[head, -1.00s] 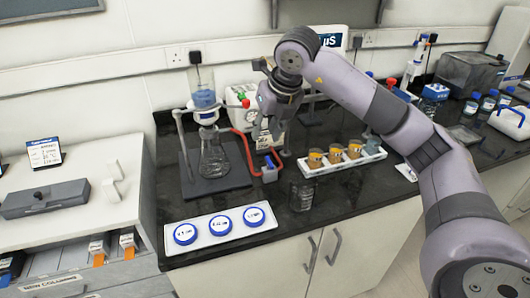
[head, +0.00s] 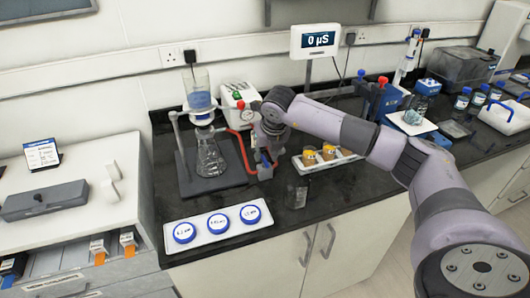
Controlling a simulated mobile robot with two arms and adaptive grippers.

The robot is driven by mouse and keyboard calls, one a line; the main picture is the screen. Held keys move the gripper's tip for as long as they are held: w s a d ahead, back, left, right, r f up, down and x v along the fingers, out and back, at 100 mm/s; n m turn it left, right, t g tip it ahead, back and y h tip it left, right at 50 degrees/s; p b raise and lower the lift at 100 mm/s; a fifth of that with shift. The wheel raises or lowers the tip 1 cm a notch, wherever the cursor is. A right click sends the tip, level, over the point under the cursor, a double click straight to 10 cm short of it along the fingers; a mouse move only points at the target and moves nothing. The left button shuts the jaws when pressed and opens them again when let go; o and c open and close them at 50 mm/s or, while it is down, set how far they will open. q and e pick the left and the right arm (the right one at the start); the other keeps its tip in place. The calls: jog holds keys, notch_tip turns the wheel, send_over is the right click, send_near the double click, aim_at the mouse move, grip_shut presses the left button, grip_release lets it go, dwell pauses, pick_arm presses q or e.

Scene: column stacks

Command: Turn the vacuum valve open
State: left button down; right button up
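The vacuum valve (head: 265,172) is a small blue block on the red tube (head: 243,152), standing on the dark bench right of the flask (head: 210,157). A white pump box (head: 238,96) with a green knob and a round gauge stands behind it. My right gripper (head: 267,155) points down at the valve and overlaps its top in the head view. Its fingers are small and dark, so I cannot tell whether they touch the valve or how far apart they are. The gripper hides part of the tube and of the valve's upper part. My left gripper is not in view.
A clear column with blue content (head: 199,100) stands on a stand left of the valve. A glass beaker (head: 296,192) is close in front on the right. A white rack with orange-brown jars (head: 309,157) lies under my arm. A tray with blue-ringed discs (head: 215,224) is in front.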

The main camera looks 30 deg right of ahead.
jog(key=shift+x, duration=0.95)
grip_shut()
